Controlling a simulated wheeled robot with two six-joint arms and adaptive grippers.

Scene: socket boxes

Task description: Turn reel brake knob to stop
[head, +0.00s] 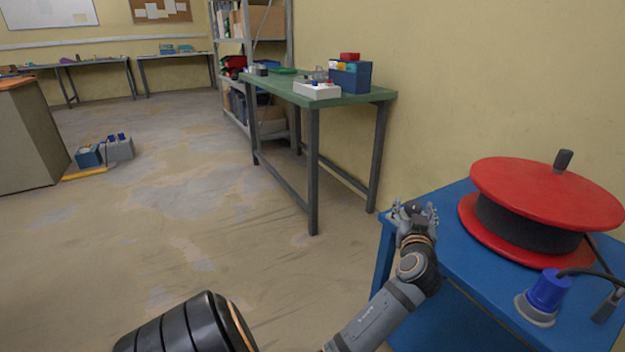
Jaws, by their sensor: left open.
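A red cable reel (532,184) with a dark wound core stands on the blue table (465,268) at the right. A dark upright knob (563,160) sticks up from the top disc near its far edge; I cannot tell whether this is the brake knob or a crank handle. No stop marking can be read. My left gripper (414,210) is open and empty, at the table's left edge, left of the reel and apart from it. My right gripper is not in view.
A blue plug on a grey base (541,297) stands in front of the reel, with a dark cable beside it. A green workbench (345,98) with boxes stands behind along the wall. Shelves (246,60) are further back. The floor at left is mostly clear.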

